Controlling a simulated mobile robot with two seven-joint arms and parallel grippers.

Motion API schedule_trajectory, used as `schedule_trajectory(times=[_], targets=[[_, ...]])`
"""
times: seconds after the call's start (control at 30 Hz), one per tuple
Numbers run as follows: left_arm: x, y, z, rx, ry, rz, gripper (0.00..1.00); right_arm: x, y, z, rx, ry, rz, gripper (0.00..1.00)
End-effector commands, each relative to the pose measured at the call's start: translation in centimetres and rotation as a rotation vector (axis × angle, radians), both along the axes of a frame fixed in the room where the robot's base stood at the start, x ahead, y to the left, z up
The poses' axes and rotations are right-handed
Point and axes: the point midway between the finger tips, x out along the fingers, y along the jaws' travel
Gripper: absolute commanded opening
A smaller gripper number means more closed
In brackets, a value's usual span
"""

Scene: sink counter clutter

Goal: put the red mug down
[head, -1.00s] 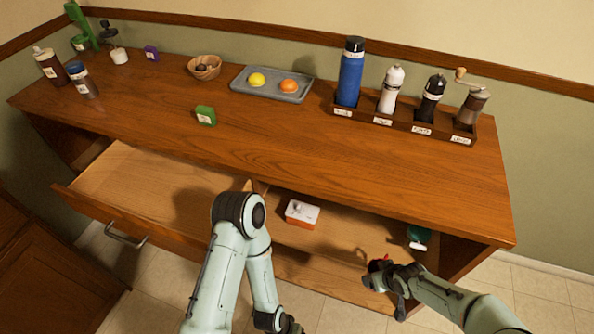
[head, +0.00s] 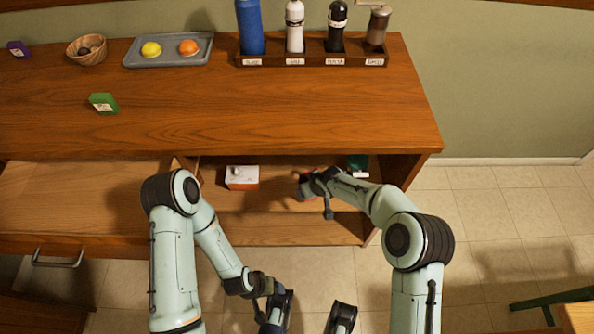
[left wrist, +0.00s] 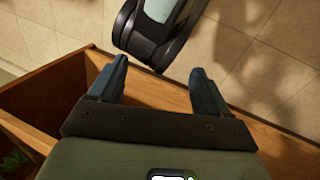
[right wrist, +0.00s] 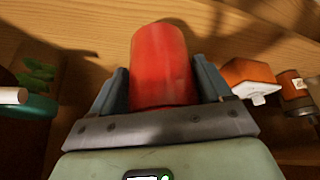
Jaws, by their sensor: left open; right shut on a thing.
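The red mug (right wrist: 162,62) is between the fingers of my right gripper (right wrist: 160,88) in the right wrist view. In the head view only a small red part of the mug (head: 306,180) shows past my right gripper (head: 312,186). The gripper is shut on it inside the open compartment under the counter top. Wooden shelf board (head: 285,222) shows around it; I cannot tell whether the mug touches the board. My left gripper (left wrist: 160,78) is open and empty, in front of the cabinet and low down.
An orange and white box (head: 242,177) stands left of the mug on the shelf, and a green item (head: 358,163) is to its right. In the right wrist view a brown jar (right wrist: 297,95) stands beside the box. An open drawer (head: 80,215) is at left.

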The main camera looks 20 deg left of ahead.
Motion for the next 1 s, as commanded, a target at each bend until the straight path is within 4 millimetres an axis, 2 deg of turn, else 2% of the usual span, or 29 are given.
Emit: schedule_trajectory(times=[0.1, 0.43, 0.83, 1.0], targets=[[0.8, 0.4, -0.8, 0.010, -0.018, 0.009, 0.78, 1.9, 1.7, -0.2, 0.003, -0.003, 0.000, 0.07], [3.5, 1.8, -2.9, 0.045, -0.090, 0.039, 0.78, 5.6, 5.0, -0.3, 0.001, -0.004, 0.001, 0.07], [5.2, 2.6, -3.9, 0.067, -0.136, 0.057, 0.78, 6.9, 6.1, 0.0, 0.002, -0.001, 0.000, 0.07], [5.9, 3.0, -4.3, 0.077, -0.155, 0.065, 0.78, 6.8, 6.0, -3.0, -0.001, 0.002, 0.000, 0.07]])
